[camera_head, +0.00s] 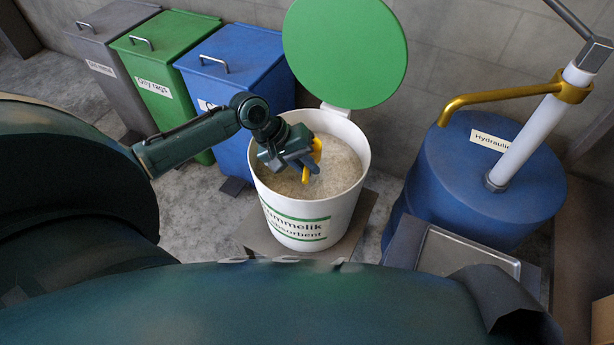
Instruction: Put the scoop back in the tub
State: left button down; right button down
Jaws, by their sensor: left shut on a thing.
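My left gripper (300,165) is over the tub's opening, shut on the yellow scoop (315,152). The scoop is above or at the absorbent; I cannot tell whether it touches it. The gripper and wrist hide part of the scoop and the tub's left rim. My right gripper is not in view.
Grey, green and blue lidded bins (160,75) stand behind and left of the tub. A blue drum (470,185) with a white pump and yellow spout (500,96) stands to the right. A grey tray (465,262) lies in front of the drum.

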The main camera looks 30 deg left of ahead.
pick_arm(q)
notch_tip(320, 180, down, 3)
jog(key=shift+f+b, duration=0.15)
jog(key=shift+b, duration=0.25)
jog(key=shift+f, duration=0.2)
jog(key=c, duration=1.5)
grip_release()
